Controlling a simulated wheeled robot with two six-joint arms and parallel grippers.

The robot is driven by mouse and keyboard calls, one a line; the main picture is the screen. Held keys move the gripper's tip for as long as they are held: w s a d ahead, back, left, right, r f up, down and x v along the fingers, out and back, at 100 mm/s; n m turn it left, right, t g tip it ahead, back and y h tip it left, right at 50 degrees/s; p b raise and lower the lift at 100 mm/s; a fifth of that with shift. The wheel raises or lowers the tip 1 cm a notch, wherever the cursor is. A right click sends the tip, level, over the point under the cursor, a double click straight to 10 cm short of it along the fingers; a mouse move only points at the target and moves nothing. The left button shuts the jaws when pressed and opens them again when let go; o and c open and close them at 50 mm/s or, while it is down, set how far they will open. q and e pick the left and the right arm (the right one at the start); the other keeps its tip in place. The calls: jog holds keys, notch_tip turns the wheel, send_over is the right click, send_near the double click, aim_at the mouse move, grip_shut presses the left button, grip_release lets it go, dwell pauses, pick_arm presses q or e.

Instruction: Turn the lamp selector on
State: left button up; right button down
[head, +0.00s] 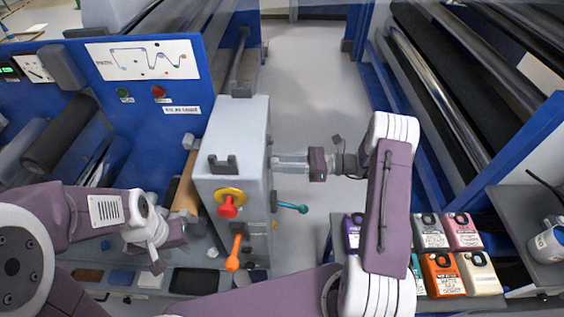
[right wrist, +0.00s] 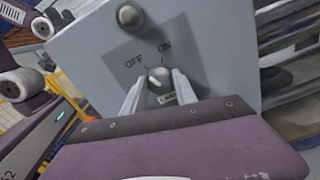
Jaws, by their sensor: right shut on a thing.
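The lamp selector (right wrist: 158,76) is a small knob on the side of a grey cabinet, below the printed words OFF and ON. Its pale pointer mark appears to lean up-left, toward OFF. My right gripper (right wrist: 159,88) has its two pale fingers on either side of the knob and is shut on it. In the head view my right gripper (head: 274,163) reaches the right side of the grey cabinet (head: 237,140), and the selector is hidden there. My left gripper (head: 156,264) hangs at lower left, away from the cabinet; its jaw opening is unclear.
A dark round knob (right wrist: 130,17) sits above the selector. A teal lever (head: 292,207), a red knob (head: 228,207) and an orange lever (head: 234,254) stick out from the cabinet. Labelled containers (head: 443,274) stand at right. The aisle floor (head: 308,80) behind is clear.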

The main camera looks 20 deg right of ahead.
jog(key=m+p, duration=0.3)
jog(key=m, duration=0.8)
jog(key=shift+w, duration=0.1)
jog(key=shift+m, duration=0.3)
dwell(0.4)
jog(key=c, duration=1)
grip_release()
